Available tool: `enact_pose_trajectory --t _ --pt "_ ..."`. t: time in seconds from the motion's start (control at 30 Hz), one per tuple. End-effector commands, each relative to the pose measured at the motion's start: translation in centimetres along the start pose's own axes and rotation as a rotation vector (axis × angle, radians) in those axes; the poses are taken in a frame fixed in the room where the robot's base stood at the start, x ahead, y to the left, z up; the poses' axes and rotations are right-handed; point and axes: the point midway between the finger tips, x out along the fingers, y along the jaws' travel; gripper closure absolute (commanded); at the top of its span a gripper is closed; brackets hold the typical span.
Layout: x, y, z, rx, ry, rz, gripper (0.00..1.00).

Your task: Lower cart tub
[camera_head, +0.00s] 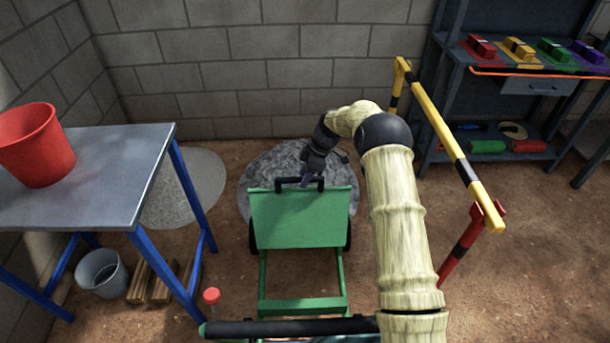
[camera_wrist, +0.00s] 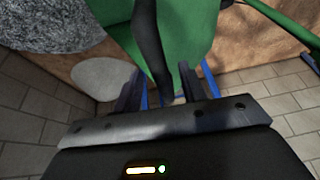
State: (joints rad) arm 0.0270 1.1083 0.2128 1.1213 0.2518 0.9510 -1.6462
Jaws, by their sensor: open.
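The green cart tub (camera_head: 300,222) stands at the far end of the green cart frame (camera_head: 302,306), its flat face turned toward me, seemingly tipped up. A black handle (camera_head: 286,181) runs along its top edge. My gripper (camera_head: 311,183) is at the right part of this handle, pointing down. In the wrist view, the black handle bar (camera_wrist: 147,42) passes between the two open fingers of my gripper (camera_wrist: 160,92), with the green tub (camera_wrist: 185,30) behind it. I cannot tell whether a finger touches the bar. The inside of the tub is hidden.
A grey gravel pile (camera_head: 266,165) lies behind the cart. A blue-legged table (camera_head: 110,165) with a red bucket (camera_head: 36,145) stands left. A yellow-black barrier bar (camera_head: 446,140) on a red post (camera_head: 459,246) and a shelf (camera_head: 478,100) stand right.

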Motion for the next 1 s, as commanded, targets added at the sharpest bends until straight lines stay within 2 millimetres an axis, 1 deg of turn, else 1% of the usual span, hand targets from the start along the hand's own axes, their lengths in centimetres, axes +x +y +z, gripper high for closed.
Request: enact_pose_trajectory --t 0.27,0.37,0.4,0.47,0.5,0.77,1.0 --pt "0.2 0.0 0.0 0.0 0.0 0.001 0.59" --pt "0.1 0.0 0.0 0.001 0.0 0.001 0.76" --pt "0.1 0.0 0.1 0.002 0.0 0.001 0.84" --pt "0.1 0.0 0.1 0.002 0.0 0.001 0.96" --pt "0.1 0.0 0.1 0.002 0.0 0.001 1.0" --pt "0.1 0.0 0.2 0.002 -0.001 0.004 1.0" --pt "-0.1 0.1 1.4 0.011 -0.001 0.03 1.0"
